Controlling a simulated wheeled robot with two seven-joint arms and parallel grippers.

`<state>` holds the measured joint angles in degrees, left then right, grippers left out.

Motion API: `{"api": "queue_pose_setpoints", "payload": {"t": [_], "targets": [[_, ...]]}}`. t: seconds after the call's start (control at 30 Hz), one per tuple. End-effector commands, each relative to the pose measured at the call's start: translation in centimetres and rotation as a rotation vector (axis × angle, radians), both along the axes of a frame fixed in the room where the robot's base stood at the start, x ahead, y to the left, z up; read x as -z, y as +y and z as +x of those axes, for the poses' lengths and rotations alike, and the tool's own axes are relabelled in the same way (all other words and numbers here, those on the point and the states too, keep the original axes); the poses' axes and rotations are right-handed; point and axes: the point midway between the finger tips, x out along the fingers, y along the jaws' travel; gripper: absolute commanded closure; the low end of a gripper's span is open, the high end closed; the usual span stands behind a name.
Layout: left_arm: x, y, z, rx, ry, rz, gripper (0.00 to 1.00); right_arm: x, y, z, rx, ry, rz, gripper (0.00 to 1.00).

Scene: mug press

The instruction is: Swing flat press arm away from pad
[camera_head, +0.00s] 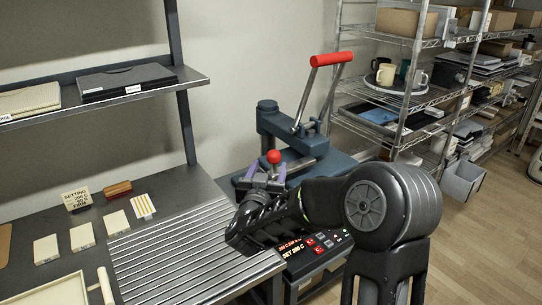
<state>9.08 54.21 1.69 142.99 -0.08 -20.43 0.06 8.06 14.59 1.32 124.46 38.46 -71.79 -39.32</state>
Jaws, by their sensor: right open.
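The blue-grey press (267,118) stands at the right end of the bench. Its flat press arm (304,147) reaches from the post toward the right, and a silver lever with a red handle grip (332,60) rises tilted above it. A red ball knob (273,157) shows at the front of the press. My right gripper (266,172) is open, with its purple-grey fingertips on either side below the knob; I cannot tell whether they touch anything. My right arm and gripper hide the pad. My left gripper is out of view.
A control box with a lit display (293,248) sits below my right forearm. A shelf (130,91) overhangs the bench. Wire racks (407,100) with mugs stand at right.

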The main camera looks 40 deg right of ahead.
Motion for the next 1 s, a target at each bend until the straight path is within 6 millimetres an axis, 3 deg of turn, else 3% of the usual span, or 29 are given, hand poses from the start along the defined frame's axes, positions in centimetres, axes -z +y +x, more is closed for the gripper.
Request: {"api": "queue_pose_setpoints", "payload": {"t": [0.5,0.83,1.0], "targets": [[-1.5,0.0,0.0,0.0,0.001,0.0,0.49,0.0,-5.0,4.7,0.001,0.001,0.0,0.41],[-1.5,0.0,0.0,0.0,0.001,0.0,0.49,0.0,-5.2,4.9,0.0,0.0,0.0,0.41],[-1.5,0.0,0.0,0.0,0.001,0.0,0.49,0.0,-5.2,4.9,0.0,0.0,0.0,0.55]]}}
